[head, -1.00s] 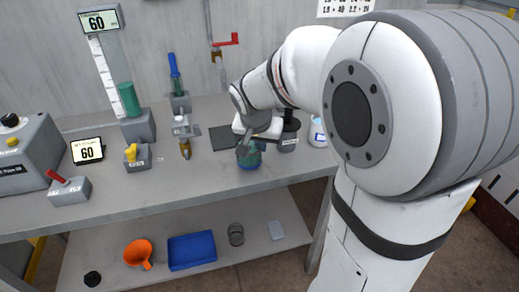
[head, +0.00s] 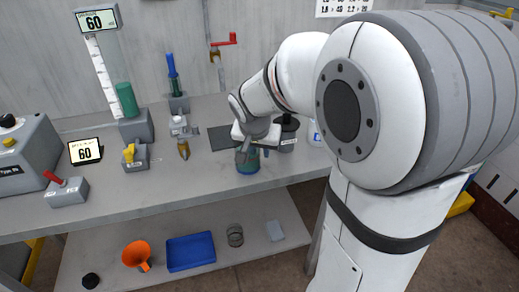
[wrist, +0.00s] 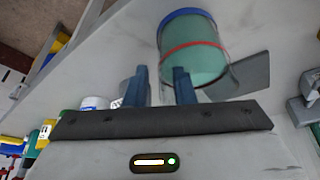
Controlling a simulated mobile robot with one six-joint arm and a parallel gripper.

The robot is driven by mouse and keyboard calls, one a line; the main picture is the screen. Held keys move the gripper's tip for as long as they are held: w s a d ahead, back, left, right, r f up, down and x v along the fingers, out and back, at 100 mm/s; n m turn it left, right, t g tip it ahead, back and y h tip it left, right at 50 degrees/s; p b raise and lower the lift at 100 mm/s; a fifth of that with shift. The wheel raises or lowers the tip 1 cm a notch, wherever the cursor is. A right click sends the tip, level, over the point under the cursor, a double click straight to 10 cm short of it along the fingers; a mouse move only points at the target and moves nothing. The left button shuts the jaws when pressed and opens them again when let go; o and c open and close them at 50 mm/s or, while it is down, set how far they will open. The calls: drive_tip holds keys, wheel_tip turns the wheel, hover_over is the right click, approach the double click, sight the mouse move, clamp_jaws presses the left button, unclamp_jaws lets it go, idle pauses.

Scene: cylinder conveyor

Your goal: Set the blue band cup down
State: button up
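The blue band cup (head: 247,164) is clear glass with green liquid. It appears to stand on the bench near its front edge in the head view. In the wrist view the cup (wrist: 196,52) shows a blue band at its far end and a thin red line around its side. My gripper (wrist: 161,76) has its two blue fingers apart. One finger is beside the cup at left, the other overlaps its near part. I cannot tell whether either touches the glass. In the head view my gripper (head: 246,148) is at the cup's top and partly hides it.
A dark mat (head: 221,138) lies just behind the cup. A dark, labelled holder (head: 287,135) and a white container (head: 314,133) stand to the right. A brass-tipped fixture (head: 182,146) stands left. Bare bench lies in front and left of the cup.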

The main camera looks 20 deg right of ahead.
drive_tip(key=shift+r, duration=0.6)
drive_tip(key=p+v, duration=0.1)
drive_tip(key=v, duration=1)
drive_tip(key=s+f+n+g+y, duration=0.1)
drive_tip(key=s+f+n, duration=0.5)
drive_tip(key=s, duration=0.9)
wheel_tip(320, 180, down, 3)
drive_tip(key=shift+s+g+y, duration=0.25)
drive_tip(key=shift+g+y, duration=0.15)
drive_tip(key=shift+y, duration=0.2)
